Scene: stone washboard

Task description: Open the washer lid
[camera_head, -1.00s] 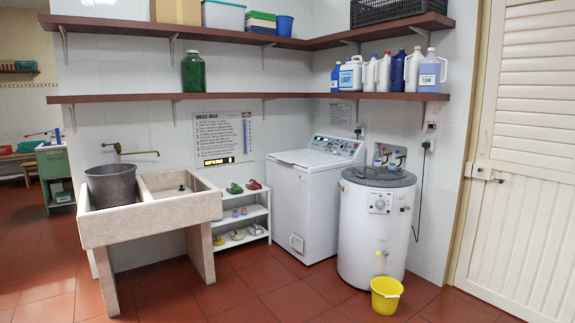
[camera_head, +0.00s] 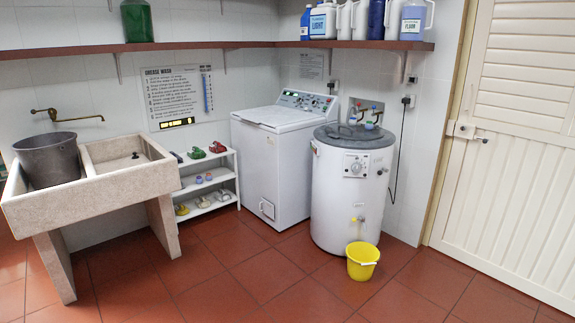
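The white top-loading washer (camera_head: 270,172) stands against the tiled wall near the middle of the head view. Its lid (camera_head: 277,117) lies flat and closed on top, in front of the control panel (camera_head: 308,101) at the back. A round white drum-shaped machine (camera_head: 352,195) with a grey lid (camera_head: 354,135) stands close to its right. Neither of my grippers shows in the view.
A yellow bucket (camera_head: 362,261) sits on the floor before the round machine. A white shoe rack (camera_head: 209,179) and a stone washboard sink (camera_head: 90,190) stand left of the washer. The red tiled floor (camera_head: 250,272) in front is clear. A wall shelf (camera_head: 361,44) holds bottles above.

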